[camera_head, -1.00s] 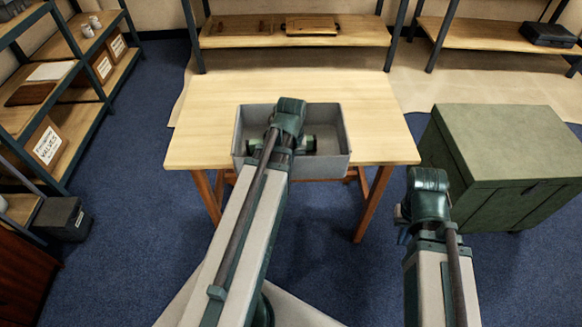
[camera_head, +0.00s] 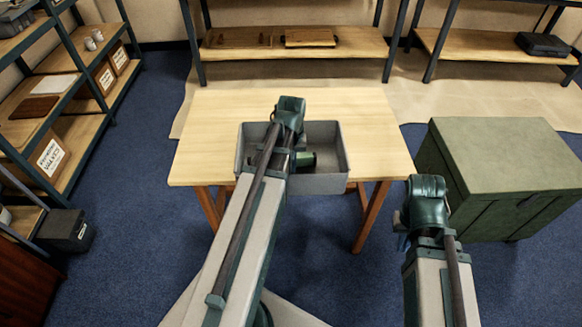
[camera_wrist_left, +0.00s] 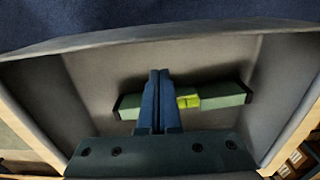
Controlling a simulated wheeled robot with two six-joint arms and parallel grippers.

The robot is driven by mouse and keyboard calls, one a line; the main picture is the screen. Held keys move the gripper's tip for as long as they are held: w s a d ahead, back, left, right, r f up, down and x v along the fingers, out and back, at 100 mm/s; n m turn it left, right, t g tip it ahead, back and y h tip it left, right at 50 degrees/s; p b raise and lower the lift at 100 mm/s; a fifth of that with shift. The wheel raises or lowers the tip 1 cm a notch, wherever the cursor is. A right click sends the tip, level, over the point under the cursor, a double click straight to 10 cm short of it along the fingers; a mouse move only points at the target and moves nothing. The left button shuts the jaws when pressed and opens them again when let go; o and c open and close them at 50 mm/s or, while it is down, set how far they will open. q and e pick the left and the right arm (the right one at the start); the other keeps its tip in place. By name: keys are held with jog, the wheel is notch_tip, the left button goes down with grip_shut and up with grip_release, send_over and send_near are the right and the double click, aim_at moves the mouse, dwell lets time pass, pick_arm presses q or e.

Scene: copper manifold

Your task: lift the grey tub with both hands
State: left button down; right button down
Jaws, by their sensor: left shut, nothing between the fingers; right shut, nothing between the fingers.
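The grey tub (camera_head: 322,184) stands on the wooden table, near its front edge, in the head view. My left arm reaches across the tub and hides part of it. In the left wrist view my left gripper (camera_wrist_left: 160,75) is shut and empty, seen against the tub's inside (camera_wrist_left: 90,75). A green bar with a yellow vial, like a spirit level (camera_wrist_left: 215,97), lies in the tub behind the fingers. Its end also shows in the head view (camera_head: 306,160). My right gripper (camera_head: 402,236) is shut, right of the tub and in front of the table, partly hidden by its arm.
The wooden table (camera_head: 215,150) is bare around the tub. A green chest (camera_head: 495,155) stands to its right, near my right arm. Shelves (camera_head: 85,115) line the left side, with a dark box (camera_head: 62,230) near them. Blue carpet (camera_head: 130,220) is open on the left.

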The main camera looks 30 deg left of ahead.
notch_tip(320, 180, up, 6)
jog(key=p, duration=0.4)
jog(key=shift+f+p, duration=0.15)
jog(key=shift+p, duration=0.15)
